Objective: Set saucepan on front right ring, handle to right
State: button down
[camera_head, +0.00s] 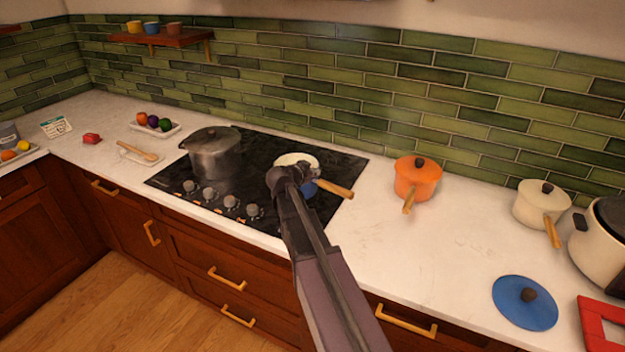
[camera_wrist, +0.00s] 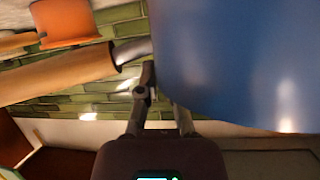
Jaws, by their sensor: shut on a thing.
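The saucepan is blue outside (camera_head: 310,188) with a pale inside (camera_head: 297,159). It is over the right part of the black hob (camera_head: 262,150). Its wooden handle (camera_head: 336,189) points right and slightly toward the front in the head view. My gripper (camera_head: 285,178) is shut on the saucepan, at its near left side in that view. In the wrist view the blue wall (camera_wrist: 235,60) fills the right, beside my gripper fingers (camera_wrist: 160,100), with the wooden handle (camera_wrist: 60,76) at left. My arm hides the ring below; I cannot tell whether the base touches the hob.
A grey steel pot (camera_head: 213,158) stands on the hob's left. Several knobs (camera_head: 230,201) line its front. An orange pot (camera_head: 417,178) stands right of the hob. A cream pan (camera_head: 540,203) and blue lid (camera_head: 525,302) are farther right. Counter between is clear.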

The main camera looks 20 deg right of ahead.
aim_at(313, 178)
jog(key=shift+w+d, duration=0.15)
jog(key=shift+w, duration=0.4)
jog(key=shift+f+b, duration=1.8)
jog(key=shift+f, duration=0.05)
jog(key=c, duration=0.8)
grip_release()
jog(key=shift+r, duration=0.1)
jog(key=p+v, duration=0.4)
jog(key=v, duration=0.8)
jog(key=shift+p, duration=0.35)
